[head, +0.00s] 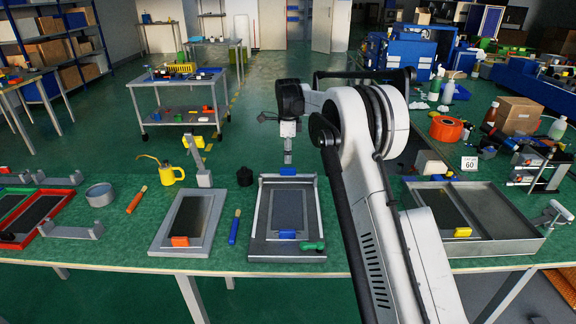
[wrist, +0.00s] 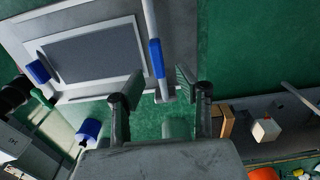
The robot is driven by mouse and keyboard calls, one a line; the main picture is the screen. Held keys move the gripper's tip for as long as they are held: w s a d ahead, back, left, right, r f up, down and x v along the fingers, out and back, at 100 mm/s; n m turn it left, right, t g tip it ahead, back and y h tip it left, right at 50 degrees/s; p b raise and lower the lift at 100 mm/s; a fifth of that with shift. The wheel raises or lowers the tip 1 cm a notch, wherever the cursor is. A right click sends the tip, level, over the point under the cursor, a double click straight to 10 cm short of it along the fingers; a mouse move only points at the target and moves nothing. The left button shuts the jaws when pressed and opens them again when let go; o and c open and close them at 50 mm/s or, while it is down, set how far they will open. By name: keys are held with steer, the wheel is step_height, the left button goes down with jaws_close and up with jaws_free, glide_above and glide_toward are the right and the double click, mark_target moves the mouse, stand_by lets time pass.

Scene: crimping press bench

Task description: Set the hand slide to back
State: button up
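A grey frame (head: 260,245) with a dark panel stands at the bench middle. A grey crossbar with a blue grip (head: 288,171) lies across its back end; this looks like the hand slide, though no label shows. A blue block (head: 287,234) and a green handle (head: 313,246) are at its front. In the wrist view the blue grip (wrist: 157,58) and crossbar show beyond my fingers. My gripper (head: 288,158) points down above the frame's back end. The wrist view shows it open (wrist: 158,98), fingers apart and nothing held. I cannot tell its height above the crossbar.
A grey panel with an orange block (head: 180,241) and a blue-handled tool (head: 234,227) lie to the left. A black pot (head: 245,176) stands near the frame's back left. A grey tray with a yellow block (head: 462,232) is to the right, beyond my arm.

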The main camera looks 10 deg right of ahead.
mark_target(288, 168)
step_height(288, 168, up, 6)
stand_by(0.5)
steer(key=s+r+n+t, duration=0.1)
steer(key=s+r+n, duration=0.35)
steer(key=s, duration=0.45)
steer(key=s+a+r+n+t, duration=0.1)
steer(key=s+r+n, duration=0.2)
steer(key=s+r, duration=0.4)
steer(key=s+r+n+t, duration=0.2)
steer(key=s+r+n, duration=0.15)
steer(key=s, duration=0.65)
steer(key=s+f+n+t, duration=0.1)
steer(key=s+f+n, duration=0.2)
steer(key=s, duration=0.6)
steer(key=s+f+n+t, duration=0.1)
steer(key=s+f+n, duration=0.2)
steer(key=s, duration=0.5)
steer(key=s+a+f+n+t, duration=0.1)
steer(key=s+f+n, duration=0.2)
steer(key=s, duration=0.6)
steer(key=shift+s+f+n, duration=0.35)
steer(key=shift+n, duration=0.05)
